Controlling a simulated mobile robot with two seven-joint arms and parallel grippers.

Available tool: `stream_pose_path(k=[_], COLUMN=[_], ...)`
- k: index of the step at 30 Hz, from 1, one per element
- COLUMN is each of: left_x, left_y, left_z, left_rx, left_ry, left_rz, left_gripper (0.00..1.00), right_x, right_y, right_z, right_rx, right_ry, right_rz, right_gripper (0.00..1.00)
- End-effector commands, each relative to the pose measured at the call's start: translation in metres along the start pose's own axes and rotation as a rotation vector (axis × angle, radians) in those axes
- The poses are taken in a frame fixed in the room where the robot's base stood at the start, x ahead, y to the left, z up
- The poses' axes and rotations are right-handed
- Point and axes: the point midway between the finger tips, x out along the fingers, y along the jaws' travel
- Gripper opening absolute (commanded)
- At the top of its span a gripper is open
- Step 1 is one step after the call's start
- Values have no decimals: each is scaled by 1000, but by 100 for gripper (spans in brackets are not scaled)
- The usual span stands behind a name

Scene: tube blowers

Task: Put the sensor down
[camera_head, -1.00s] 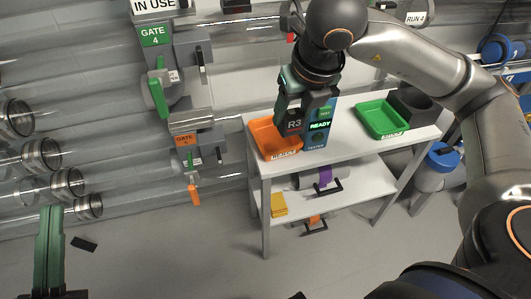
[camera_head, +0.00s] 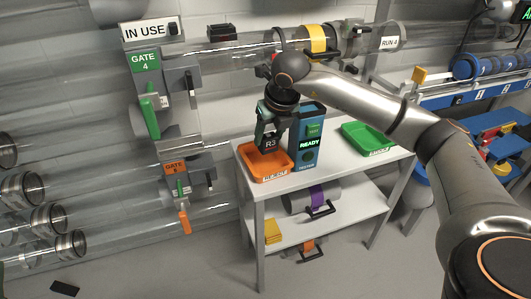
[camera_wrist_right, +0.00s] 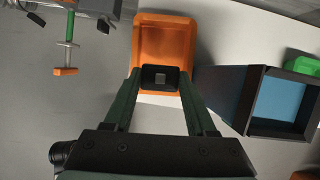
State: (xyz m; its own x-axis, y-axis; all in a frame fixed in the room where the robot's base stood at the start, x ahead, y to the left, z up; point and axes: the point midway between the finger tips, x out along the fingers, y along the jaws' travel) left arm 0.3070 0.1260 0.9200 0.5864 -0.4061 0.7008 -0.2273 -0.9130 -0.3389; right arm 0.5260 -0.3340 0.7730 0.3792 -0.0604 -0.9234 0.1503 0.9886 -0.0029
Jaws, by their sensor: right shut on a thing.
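The sensor (camera_head: 270,145) is a small dark block marked R3. My right gripper (camera_head: 268,137) is shut on it and holds it over the orange tray (camera_head: 246,163), close beside the tester's left side. In the right wrist view the sensor (camera_wrist_right: 160,78) sits between the two green fingertips, seen against the orange tray (camera_wrist_right: 163,28). Whether its underside touches the tray floor cannot be told. The blue tester (camera_head: 308,160) stands right of the tray and its screen reads READY. My left gripper is not in view.
A green tray (camera_head: 368,137) stands on the right of the white table (camera_head: 340,165). The shelf below holds a grey cylinder with a purple band (camera_head: 316,196) and a yellow block (camera_head: 272,231).

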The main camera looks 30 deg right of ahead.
Motion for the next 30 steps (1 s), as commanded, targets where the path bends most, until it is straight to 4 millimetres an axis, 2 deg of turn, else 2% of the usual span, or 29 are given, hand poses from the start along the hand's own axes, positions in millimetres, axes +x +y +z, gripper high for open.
stream_pose_path(k=[1,3,13,18,30], left_x=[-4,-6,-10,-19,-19], left_y=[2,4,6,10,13], left_z=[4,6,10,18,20], left_rx=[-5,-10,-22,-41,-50], left_ry=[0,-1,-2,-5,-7], left_rz=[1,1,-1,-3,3], left_gripper=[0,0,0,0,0], right_x=[16,28,55,79,83], right_y=[-1,-3,-6,-6,-6], right_z=[2,6,14,3,1], right_rx=[1,1,0,-1,0], right_ry=[3,2,2,1,0], right_rz=[1,0,0,0,1], right_gripper=[0,0,0,0,0])
